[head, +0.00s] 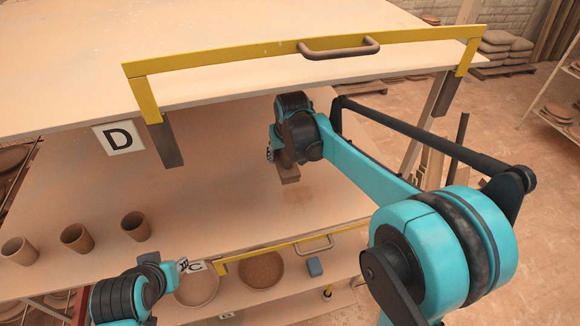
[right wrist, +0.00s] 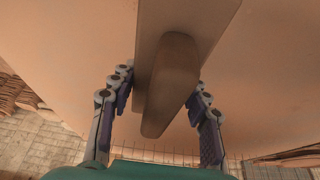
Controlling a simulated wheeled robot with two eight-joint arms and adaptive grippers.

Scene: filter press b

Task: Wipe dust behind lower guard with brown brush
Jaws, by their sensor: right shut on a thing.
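The brown brush (right wrist: 172,85) is between the fingers of my right gripper (right wrist: 160,118), which is shut on it. In the head view my right gripper (head: 283,158) is over the middle board, below the upper yellow guard, with a brown end of the brush (head: 290,175) showing under it.
The upper yellow guard (head: 225,58) with a brown handle spans above my right arm. Label D (head: 119,138) hangs beside it. Three brown cups (head: 76,238) stand at left.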

